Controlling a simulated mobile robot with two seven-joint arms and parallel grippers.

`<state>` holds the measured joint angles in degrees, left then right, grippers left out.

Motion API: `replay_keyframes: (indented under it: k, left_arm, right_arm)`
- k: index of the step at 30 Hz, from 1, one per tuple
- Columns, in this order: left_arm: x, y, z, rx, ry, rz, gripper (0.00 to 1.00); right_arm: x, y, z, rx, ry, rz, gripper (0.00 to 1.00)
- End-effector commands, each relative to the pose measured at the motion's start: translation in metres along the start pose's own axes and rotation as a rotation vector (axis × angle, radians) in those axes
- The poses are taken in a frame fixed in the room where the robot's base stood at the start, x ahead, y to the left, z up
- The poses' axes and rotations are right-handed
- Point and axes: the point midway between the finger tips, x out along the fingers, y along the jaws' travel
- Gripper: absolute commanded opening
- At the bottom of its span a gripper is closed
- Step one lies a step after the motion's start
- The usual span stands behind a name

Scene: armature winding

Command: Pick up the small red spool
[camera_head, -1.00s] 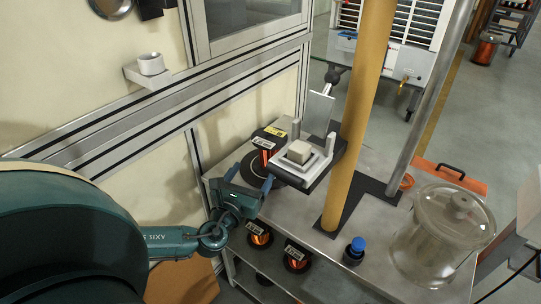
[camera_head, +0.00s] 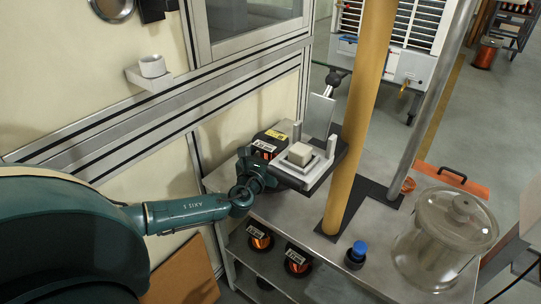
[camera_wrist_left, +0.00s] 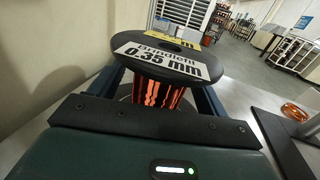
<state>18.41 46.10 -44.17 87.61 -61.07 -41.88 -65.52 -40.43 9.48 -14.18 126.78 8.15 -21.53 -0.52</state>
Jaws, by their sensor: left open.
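A spool of orange-red wire (camera_wrist_left: 158,92) with a black top flange and white "0.35 mm" label stands upright in the left wrist view. It also shows on the bench in the head view (camera_head: 266,144), its lower part hidden behind my gripper. My left gripper (camera_head: 258,166) is at the spool, beside the grey fixture. In the left wrist view the fingers of my left gripper (camera_wrist_left: 156,98) are open, one on each side of the wire below the top flange. Contact cannot be told. My right gripper is not in view.
A grey fixture with a pale block (camera_head: 300,154) stands right of the spool. A yellow post (camera_head: 358,120) rises beyond it. Two copper spools (camera_head: 259,239) (camera_head: 298,261) are on the lower shelf. A blue-capped bottle (camera_head: 356,254) and glass jar (camera_head: 442,240) stand at the right.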

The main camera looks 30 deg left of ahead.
Motion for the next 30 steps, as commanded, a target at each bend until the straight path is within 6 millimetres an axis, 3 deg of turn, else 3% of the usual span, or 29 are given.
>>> replay_keyframes:
  k: [3, 30]
  left_arm:
    - [-0.0004, 0.0000, -0.0002, 0.000, 0.001, 0.000, 0.76]
    - [0.0003, 0.0007, 0.0030, 0.000, -0.006, 0.002, 0.05]
  right_arm:
    - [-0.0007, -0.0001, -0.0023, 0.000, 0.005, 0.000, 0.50]
    - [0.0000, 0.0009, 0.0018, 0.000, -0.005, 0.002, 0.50]
